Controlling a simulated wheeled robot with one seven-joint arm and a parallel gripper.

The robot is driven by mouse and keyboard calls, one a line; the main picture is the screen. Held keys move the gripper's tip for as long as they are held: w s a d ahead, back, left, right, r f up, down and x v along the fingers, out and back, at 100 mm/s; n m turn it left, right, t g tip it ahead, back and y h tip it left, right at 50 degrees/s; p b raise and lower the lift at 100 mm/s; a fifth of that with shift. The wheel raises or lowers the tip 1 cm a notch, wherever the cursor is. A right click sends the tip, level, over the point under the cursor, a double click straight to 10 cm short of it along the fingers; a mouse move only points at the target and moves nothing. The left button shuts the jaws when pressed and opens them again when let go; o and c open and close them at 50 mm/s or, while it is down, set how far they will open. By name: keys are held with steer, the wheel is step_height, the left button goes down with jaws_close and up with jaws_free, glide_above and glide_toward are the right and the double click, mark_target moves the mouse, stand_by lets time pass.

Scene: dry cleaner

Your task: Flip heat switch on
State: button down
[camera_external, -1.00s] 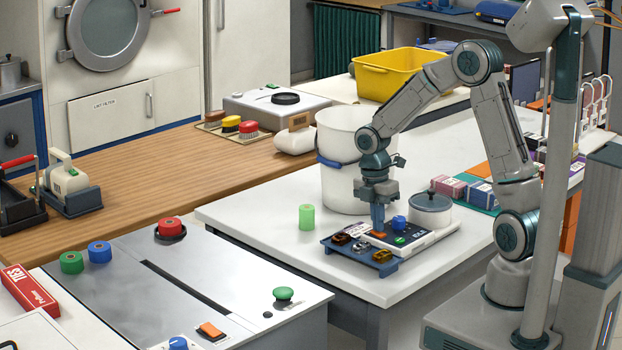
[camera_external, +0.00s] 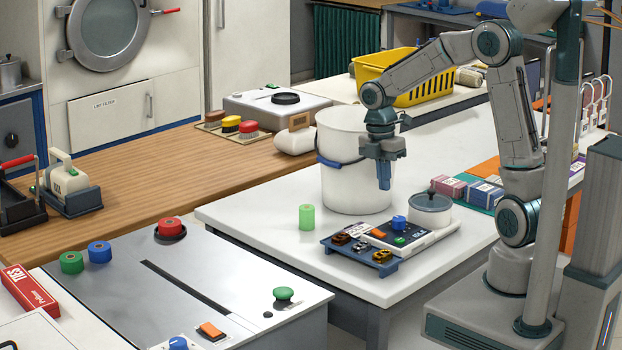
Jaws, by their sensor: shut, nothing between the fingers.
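A small appliance (camera_external: 421,249) with a dark control panel sits on the white table. Its panel carries an orange rocker switch (camera_external: 378,234), a blue knob (camera_external: 399,222) and a green button (camera_external: 400,240). A lidded grey pot (camera_external: 431,209) stands at its back. No label is readable, and I cannot tell which way the orange rocker is tilted. My gripper (camera_external: 384,187) is shut and empty, pointing down. Another orange switch (camera_external: 211,330) is on the metal-topped machine at the front left.
A blue tray (camera_external: 381,270) with small brown and amber pieces is beside the panel's front left. A white bucket (camera_external: 345,185) stands close behind my gripper. A green cylinder (camera_external: 306,217) is to the left. The table's front left corner is clear.

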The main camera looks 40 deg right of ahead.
steer(key=shift+s+r, duration=0.15)
steer(key=shift+r, duration=1.15)
steer(key=s+d+r+m+t, duration=0.1)
steer(key=s+m+t, duration=0.1)
steer(key=s+m, duration=0.6)
steer(key=s+d+r+m+t, duration=0.1)
steer(key=s+r+m+t, duration=0.1)
steer(key=s+m, duration=0.5)
steer(key=m, duration=0.3)
steer(key=shift+s, duration=0.35)
